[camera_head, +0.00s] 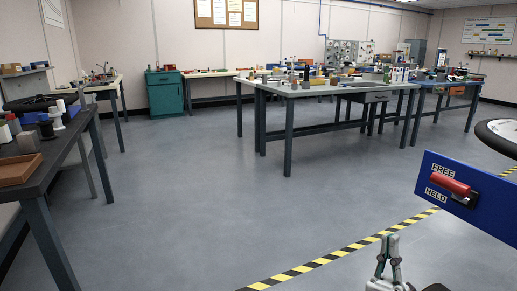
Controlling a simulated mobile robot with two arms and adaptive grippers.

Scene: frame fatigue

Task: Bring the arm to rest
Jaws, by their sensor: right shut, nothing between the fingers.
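My right gripper (389,246) shows at the bottom right, pointing up in the picture. Its fingers are together at the tips, with nothing between them. A blue panel (490,205) stands at the right, marked FREE above and HELD below. A red-handled lever (449,184) on it lies between the two words, slanting down to the right. The gripper is below and left of the lever, apart from it. My left gripper is not in view.
A dark-topped bench (70,150) with spools and a brown tray (18,170) stands at the left. A long table (300,92) with many small items stands further back. A wheel (497,130) shows at the right edge. The grey floor between is clear, crossed by yellow-black tape (325,259).

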